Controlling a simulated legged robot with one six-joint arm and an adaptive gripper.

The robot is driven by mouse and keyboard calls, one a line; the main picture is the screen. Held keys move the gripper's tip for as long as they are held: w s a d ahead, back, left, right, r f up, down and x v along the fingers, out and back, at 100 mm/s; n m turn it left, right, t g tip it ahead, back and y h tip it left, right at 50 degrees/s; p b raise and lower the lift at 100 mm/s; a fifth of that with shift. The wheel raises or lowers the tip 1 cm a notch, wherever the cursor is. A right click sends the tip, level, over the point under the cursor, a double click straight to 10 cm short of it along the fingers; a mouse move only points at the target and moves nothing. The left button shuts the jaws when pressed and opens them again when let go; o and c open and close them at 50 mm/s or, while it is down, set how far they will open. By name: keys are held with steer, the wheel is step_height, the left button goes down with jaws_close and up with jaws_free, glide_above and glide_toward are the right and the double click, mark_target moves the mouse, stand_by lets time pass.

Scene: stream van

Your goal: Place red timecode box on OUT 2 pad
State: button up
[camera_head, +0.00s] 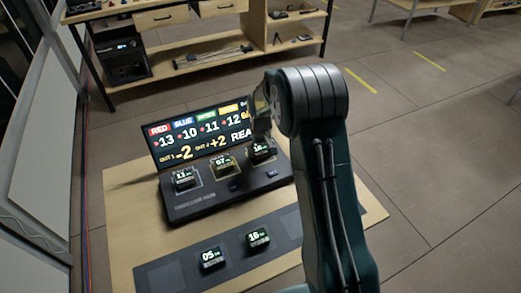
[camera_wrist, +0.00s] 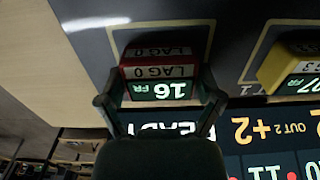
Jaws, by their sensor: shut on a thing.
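The red timecode box (camera_wrist: 128,72) shows in the wrist view with "LAG 0" and a green "16 FR" display. My gripper (camera_wrist: 160,98) is shut on it, one finger at each side. The box is over the tan-outlined pad (camera_wrist: 211,38), within its outline; I cannot tell whether it touches the pad. In the head view the box (camera_head: 261,151) is at the right end of the console (camera_head: 205,205), partly hidden by my arm.
A box reading 11 (camera_head: 184,180) is on the console's left pad. Boxes reading 05 (camera_head: 212,258) and 16 (camera_head: 258,239) stand on a dark strip (camera_head: 160,276) in front. Wooden table (camera_head: 125,215) shows around these. A shelf unit (camera_head: 250,40) stands behind.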

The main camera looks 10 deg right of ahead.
steer(key=o, duration=0.9)
steer(key=shift+o, duration=0.2)
steer(key=shift+a, duration=0.1)
